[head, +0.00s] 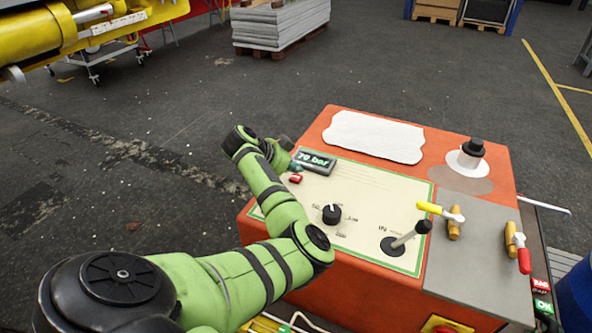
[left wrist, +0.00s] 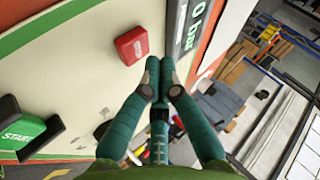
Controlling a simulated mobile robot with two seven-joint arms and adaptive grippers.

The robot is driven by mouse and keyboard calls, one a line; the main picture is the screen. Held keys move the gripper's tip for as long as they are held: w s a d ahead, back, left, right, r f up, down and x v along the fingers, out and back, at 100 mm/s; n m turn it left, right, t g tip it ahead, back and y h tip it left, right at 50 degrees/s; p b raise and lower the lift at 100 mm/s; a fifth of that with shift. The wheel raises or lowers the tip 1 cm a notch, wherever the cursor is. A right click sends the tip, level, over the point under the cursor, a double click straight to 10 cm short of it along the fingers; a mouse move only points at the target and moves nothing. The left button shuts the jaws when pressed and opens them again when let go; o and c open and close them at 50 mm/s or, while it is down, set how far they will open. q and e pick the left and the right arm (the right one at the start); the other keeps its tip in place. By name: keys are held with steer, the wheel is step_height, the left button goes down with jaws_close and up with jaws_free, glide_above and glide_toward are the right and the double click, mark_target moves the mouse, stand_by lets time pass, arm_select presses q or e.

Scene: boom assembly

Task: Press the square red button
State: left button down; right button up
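In the left wrist view the red button (left wrist: 131,45) shows up close, to the upper left of my fingertips. My left gripper (head: 288,160) is over the panel's far left corner, beside the display and partly hidden by my own arm. In the left wrist view its fingertips (left wrist: 159,76) come together with nothing between them. They look apart from the button. My right gripper is in neither view.
The display (head: 314,161) adjoins the button. A black knob (head: 332,214) and a joystick (head: 408,236) rise from the panel. A green START button (left wrist: 20,136) shows in the wrist view. Yellow and red levers stand on the right. A white cloth (head: 373,137) lies behind.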

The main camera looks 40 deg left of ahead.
mark_target(294, 178)
arm_select(q)
steer(key=shift+r+p, duration=2.15)
steer(key=shift+r, duration=0.35)
steer(key=shift+f, duration=0.1)
